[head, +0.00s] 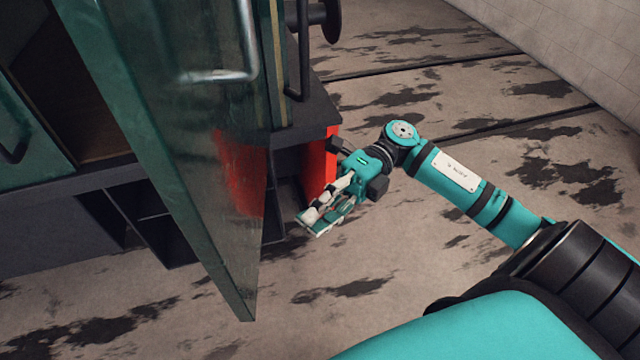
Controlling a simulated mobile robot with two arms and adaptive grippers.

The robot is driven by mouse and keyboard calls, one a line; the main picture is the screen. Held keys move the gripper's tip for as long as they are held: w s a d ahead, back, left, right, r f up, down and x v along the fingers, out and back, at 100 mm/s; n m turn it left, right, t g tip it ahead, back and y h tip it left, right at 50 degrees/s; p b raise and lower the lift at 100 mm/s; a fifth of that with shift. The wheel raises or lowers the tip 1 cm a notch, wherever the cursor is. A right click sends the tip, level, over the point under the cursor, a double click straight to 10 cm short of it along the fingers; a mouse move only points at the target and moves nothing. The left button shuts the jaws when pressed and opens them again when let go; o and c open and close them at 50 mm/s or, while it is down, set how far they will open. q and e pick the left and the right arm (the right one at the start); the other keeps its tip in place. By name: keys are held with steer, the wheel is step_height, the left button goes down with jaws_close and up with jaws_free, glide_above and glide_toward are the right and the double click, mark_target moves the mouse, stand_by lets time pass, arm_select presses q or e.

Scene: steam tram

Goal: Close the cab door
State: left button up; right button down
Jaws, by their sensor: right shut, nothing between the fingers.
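The cab door (180,110) is a glossy dark green panel standing open, its edge swung out toward me. A bent metal handle (247,50) is on its right face, which also shows a red reflection. The dark cab opening (75,90) is to the left of the door. My right gripper (309,222) is shut and empty, to the right of the door's lower part. It appears apart from the door. My left gripper is not in view.
Dark steps (150,225) sit below the cab opening. A red beam (322,165) is just behind my right gripper. A black handrail (300,50) stands at the tram's corner. Stained floor (400,290) lies open to the right, with rails and a pale wall beyond.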

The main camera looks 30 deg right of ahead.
steer(key=a+p, duration=0.1)
steer(key=a, duration=0.2)
steer(key=a+p, duration=0.1)
steer(key=a, duration=0.1)
steer(key=a+p, duration=0.1)
steer(key=a, duration=0.2)
steer(key=shift+w+a, duration=0.3)
steer(key=shift+w, duration=0.1)
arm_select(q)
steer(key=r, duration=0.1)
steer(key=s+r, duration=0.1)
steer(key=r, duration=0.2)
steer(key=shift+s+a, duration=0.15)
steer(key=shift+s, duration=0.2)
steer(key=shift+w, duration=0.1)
